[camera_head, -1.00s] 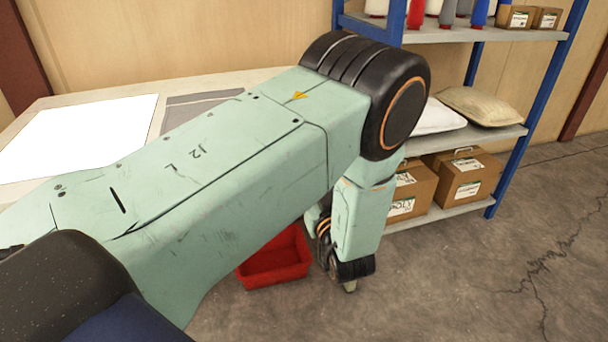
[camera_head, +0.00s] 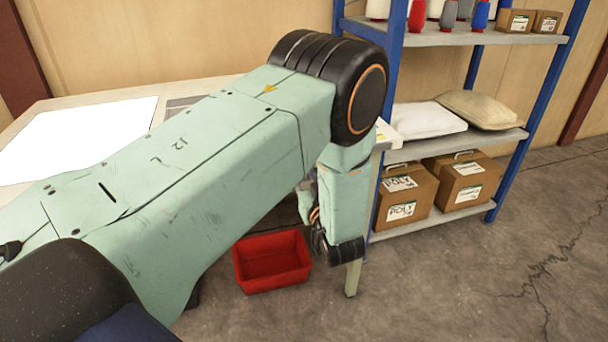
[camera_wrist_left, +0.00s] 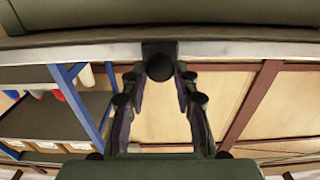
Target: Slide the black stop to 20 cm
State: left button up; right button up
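In the left wrist view, a black stop (camera_wrist_left: 160,65) with a square block and a round knob sits at a pale edge strip (camera_wrist_left: 225,50). My left gripper (camera_wrist_left: 160,73) has its two fingers apart, one on each side of the knob. Small gaps seem to show between fingertips and knob, so I see no clear grip. No scale marks or 20 cm mark can be read. My right gripper is not in view.
A pale worktable (camera_head: 215,86) carries a white sheet (camera_head: 75,140). A red bin (camera_head: 272,262) stands on the floor below my arm. A blue-posted shelf (camera_head: 460,145) at the right holds spools, pillows and cardboard boxes. The floor at front right is clear.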

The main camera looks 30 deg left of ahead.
pick_arm(q)
grip_shut()
jog(key=shift+s+a, duration=0.15)
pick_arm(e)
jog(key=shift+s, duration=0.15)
